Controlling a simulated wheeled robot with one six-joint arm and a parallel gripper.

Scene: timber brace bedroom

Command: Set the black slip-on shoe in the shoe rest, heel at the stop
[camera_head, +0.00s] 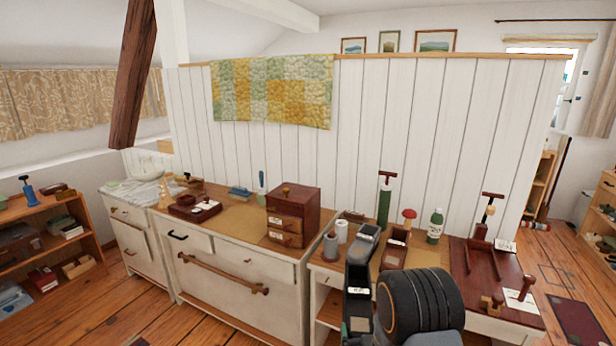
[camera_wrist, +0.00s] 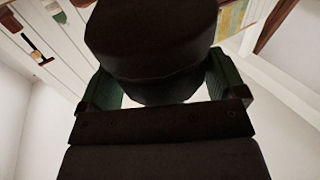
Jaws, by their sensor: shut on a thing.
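In the wrist view my gripper (camera_wrist: 165,88) is shut on a dark, rounded thing, which I take as the black slip-on shoe (camera_wrist: 150,38). A green finger pad lies against each side of it. Its underside fills the top middle, so its heel and toe cannot be told apart. In the head view my dark arm stands in front of the right-hand bench, and the grip on the shoe is not clear there. A red-brown wooden board (camera_head: 482,268) with small blocks and a white card lies on the right bench; it may be the shoe rest, but the stop is not clear.
A T-handled pump (camera_head: 385,200), a red-capped mushroom (camera_head: 409,217) and a green bottle (camera_head: 435,226) stand along the wall. A small drawer chest (camera_head: 293,214) and a compartment tray (camera_head: 195,208) stand on the left cabinet. A dark timber brace (camera_head: 133,75) slants down at upper left.

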